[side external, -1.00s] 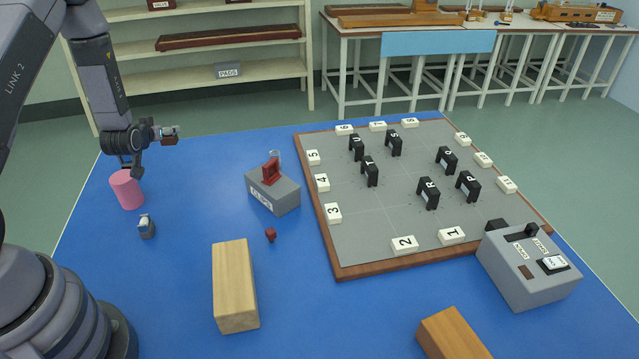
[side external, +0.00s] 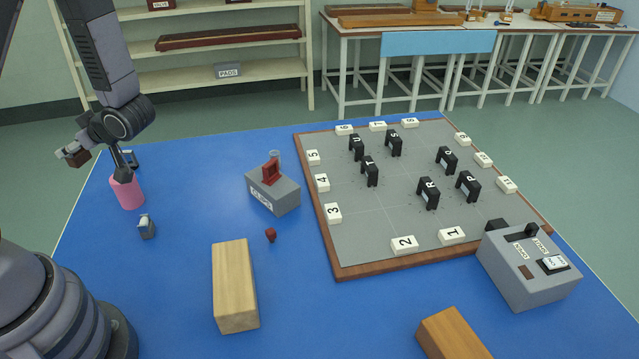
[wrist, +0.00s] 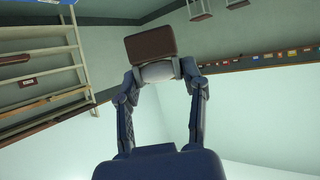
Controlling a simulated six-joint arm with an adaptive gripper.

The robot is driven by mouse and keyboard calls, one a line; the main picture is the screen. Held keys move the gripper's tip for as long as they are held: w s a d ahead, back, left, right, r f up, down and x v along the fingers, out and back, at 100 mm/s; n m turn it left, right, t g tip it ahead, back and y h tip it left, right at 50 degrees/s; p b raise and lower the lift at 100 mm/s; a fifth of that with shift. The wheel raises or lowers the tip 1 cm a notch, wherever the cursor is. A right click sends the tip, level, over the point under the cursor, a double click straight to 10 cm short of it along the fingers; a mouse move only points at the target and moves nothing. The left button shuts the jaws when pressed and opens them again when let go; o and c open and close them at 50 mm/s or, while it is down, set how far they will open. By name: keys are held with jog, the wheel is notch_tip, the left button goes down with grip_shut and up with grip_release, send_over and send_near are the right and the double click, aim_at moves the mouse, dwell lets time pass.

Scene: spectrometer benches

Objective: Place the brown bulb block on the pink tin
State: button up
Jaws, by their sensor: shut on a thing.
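The brown bulb block (side external: 77,158) is in my gripper (side external: 72,150), held in the air up and left of the pink tin in the side view. In the wrist view the fingers (wrist: 157,72) are shut on its pale rounded part, and its brown block part (wrist: 150,43) shows beyond them. The pink tin (side external: 127,194) stands upright on the blue mat. A dark part of my wrist hangs in front of the tin's top edge in the picture and hides some of it; I cannot tell whether anything touches.
A grey clips holder (side external: 272,192), a small dark red piece (side external: 271,235) and a wooden block (side external: 235,285) lie rightward. The grey board (side external: 375,225) carries several black stands. Mat between is clear.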

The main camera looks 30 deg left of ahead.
jog(key=shift+s+d+r+n+g, duration=0.1)
jog(key=shift+s+d+n+g, duration=0.3)
jog(key=shift+s+n+g, duration=0.15)
jog(key=w+a+f, duration=0.5)
jog(key=w+a, duration=0.1)
jog(key=w, duration=0.1)
send_over(128, 190)
jog(key=a, duration=0.2)
jog(key=f, duration=0.4)
jog(key=shift+w+d, duration=0.2)
jog(key=shift+w, duration=0.05)
jog(key=f, duration=0.3)
jog(key=shift+w+a, duration=0.25)
jog(key=shift+w, duration=0.1)
jog(key=shift+f, duration=0.45)
jog(key=o, duration=1.1)
jog(key=shift+f, duration=0.15)
